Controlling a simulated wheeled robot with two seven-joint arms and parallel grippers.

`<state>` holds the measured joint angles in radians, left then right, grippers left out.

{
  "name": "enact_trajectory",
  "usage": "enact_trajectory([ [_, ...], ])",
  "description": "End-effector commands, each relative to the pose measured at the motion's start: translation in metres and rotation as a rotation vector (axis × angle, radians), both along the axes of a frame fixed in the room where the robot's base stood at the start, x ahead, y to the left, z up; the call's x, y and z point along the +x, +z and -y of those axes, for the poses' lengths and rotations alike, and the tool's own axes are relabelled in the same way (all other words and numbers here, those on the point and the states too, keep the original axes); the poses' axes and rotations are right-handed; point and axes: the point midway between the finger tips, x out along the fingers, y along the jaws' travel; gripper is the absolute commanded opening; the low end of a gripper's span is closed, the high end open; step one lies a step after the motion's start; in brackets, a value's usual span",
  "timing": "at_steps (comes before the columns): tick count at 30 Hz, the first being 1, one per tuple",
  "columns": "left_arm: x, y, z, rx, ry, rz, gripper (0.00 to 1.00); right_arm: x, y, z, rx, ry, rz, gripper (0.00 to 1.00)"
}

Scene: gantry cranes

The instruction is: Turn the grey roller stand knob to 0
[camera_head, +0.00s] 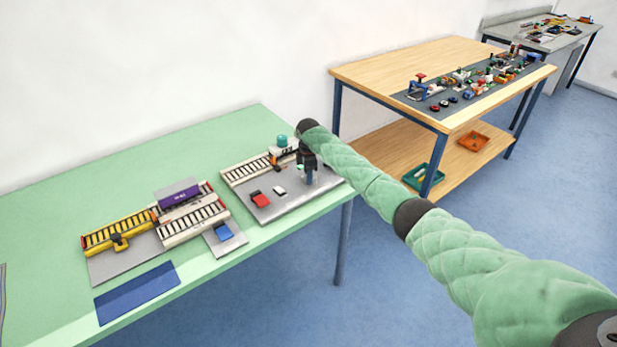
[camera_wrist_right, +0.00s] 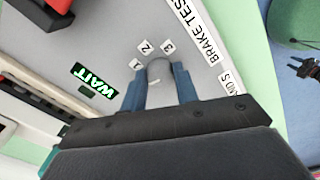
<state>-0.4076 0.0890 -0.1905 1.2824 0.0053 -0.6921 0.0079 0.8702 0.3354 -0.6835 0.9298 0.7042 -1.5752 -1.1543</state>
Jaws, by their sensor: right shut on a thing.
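The grey roller stand knob (camera_wrist_right: 159,70) shows in the right wrist view as a small round grey knob on a grey plate (camera_wrist_right: 207,80). Number tags 1, 2 and 3 stand around its far side; no 0 tag can be made out, and the side towards my gripper is hidden. My right gripper (camera_wrist_right: 160,84) is shut on the knob, one blue finger on each side. In the head view my right gripper (camera_head: 309,178) points down at the right end of the plate (camera_head: 290,207); the knob is hidden there. My left gripper is not in view.
A "BRAKE TEST" label (camera_wrist_right: 194,30) and a lit green "WAIT" sign (camera_wrist_right: 94,80) are near the knob. A red block (camera_head: 260,199) and a white block (camera_head: 279,190) lie on the plate. A roller track (camera_head: 245,169) runs behind. The green table's edge is close on the right.

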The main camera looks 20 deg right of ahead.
Motion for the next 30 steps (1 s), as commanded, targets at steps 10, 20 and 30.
enact_trajectory([
  [10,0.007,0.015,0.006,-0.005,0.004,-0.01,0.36,0.002,0.001,0.001,0.0,0.181,0.004,0.07],
  [20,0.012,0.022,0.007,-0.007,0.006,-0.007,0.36,0.002,0.002,0.001,0.0,0.232,0.004,0.07],
  [30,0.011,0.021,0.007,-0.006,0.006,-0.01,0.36,0.002,0.003,0.001,0.0,0.232,0.005,0.32],
])
